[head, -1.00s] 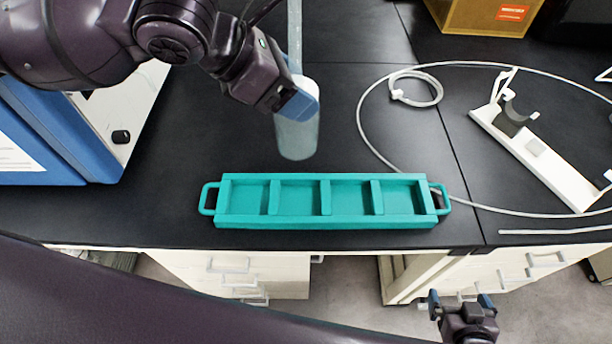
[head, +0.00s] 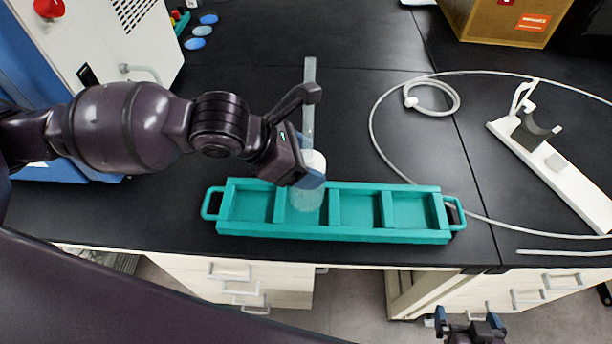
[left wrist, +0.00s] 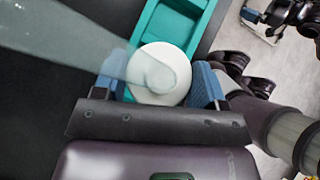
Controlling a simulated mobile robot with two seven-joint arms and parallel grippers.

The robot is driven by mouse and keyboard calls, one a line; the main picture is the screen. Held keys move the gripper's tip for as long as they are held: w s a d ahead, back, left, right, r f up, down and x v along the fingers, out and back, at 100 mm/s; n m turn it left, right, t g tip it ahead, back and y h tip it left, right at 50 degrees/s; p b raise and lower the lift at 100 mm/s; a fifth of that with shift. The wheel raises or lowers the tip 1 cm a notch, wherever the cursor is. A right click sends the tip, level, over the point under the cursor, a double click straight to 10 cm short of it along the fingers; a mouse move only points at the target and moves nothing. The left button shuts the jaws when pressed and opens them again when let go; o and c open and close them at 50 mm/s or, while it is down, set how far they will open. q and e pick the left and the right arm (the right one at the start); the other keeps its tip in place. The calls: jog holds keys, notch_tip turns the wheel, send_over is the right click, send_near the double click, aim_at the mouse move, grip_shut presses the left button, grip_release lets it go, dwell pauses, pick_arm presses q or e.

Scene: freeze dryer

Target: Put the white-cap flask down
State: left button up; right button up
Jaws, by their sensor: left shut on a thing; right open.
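The white-cap flask (head: 307,196) is a clear frosted cylinder with a white cap and a long glass tube rising from it. My left gripper (head: 312,178) is shut on it near the cap. The flask's lower part shows at the second compartment from the left of the teal tray (head: 340,237); I cannot tell whether it touches the floor there. In the left wrist view the white cap (left wrist: 170,88) sits between the blue finger pads, with the teal tray (left wrist: 152,20) beyond. My right gripper (head: 464,322) is open and empty, low in front of the bench.
A white stand with a grey cradle (head: 560,175) lies on the right, with a white hose (head: 376,110) looped beside it. A cardboard box (head: 505,20) is at the back right. A white and blue machine (head: 95,45) stands at the left. Blue round caps (head: 200,31) lie near it.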

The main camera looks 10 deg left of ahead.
pick_arm(q)
jog(key=shift+f+b, duration=0.35)
jog(key=shift+f, duration=2.05)
jog(key=o, duration=0.6)
jog(key=shift+f, duration=0.15)
jog(key=o, duration=0.4)
jog(key=shift+o, duration=0.2)
